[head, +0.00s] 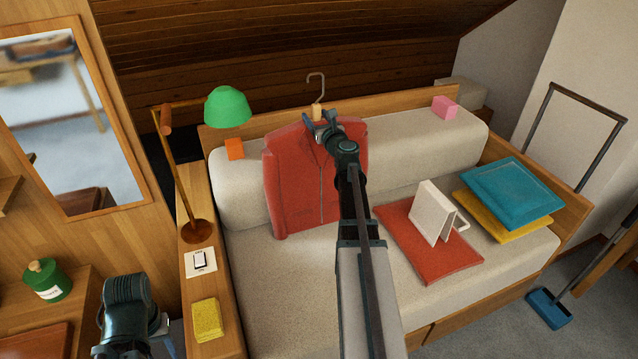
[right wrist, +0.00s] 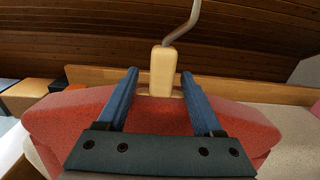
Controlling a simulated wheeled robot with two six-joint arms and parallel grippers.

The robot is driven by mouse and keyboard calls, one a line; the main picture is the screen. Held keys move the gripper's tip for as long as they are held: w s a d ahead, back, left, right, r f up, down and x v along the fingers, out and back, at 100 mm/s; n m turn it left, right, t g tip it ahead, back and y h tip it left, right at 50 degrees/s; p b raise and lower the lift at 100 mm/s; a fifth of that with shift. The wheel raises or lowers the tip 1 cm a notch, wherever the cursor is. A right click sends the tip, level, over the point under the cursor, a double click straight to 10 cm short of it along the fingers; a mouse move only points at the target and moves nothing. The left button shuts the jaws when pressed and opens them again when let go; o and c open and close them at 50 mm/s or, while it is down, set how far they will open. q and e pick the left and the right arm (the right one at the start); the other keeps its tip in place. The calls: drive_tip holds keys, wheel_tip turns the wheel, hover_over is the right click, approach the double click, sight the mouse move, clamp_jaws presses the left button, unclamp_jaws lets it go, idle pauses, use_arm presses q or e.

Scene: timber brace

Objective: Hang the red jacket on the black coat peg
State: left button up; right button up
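The red jacket (head: 290,185) is on a hanger and leans upright against the back cushion of the daybed. The grey hook (head: 317,84) rises from the hanger's pale wooden neck (right wrist: 163,71). My right gripper (head: 316,124) is at the jacket's collar. In the right wrist view its two blue fingers (right wrist: 159,77) stand apart on either side of the neck, with gaps showing on both sides. Only a dark part of my left arm shows at the lower left in the head view; its gripper is not seen. I see no black coat peg.
The cream daybed (head: 270,300) holds a red mat (head: 400,228), a white folded piece (head: 432,210) and teal (head: 513,190) and yellow cushions at right. A green lamp (head: 228,106) stands left of the jacket. A mirror (head: 65,110) hangs on the left wall. The sloped wooden ceiling is behind.

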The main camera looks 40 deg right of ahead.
drive_tip(key=shift+d, duration=0.1)
clamp_jaws()
idle(1.1)
